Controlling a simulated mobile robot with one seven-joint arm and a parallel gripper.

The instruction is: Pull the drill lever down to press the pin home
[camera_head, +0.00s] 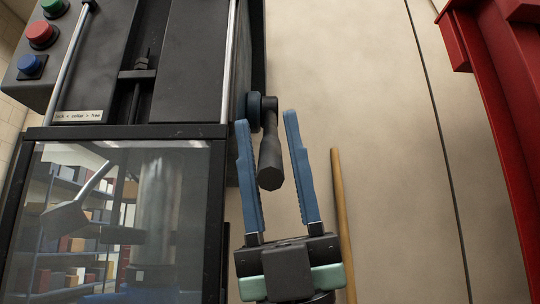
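My gripper (267,119) has two blue fingers, spread apart, one on each side of the lever in this view. A gap shows between the lever and each finger, though the left finger's tip overlaps the hub area. I cannot tell the depth between them. The pin is not discernible.
Green, red (40,33) and blue buttons sit on a panel at the upper left. A clear guard (120,225) covers the machine's lower part. A wooden pole (342,220) stands right of my gripper. A red frame (500,90) is at the right. Pale floor lies between.

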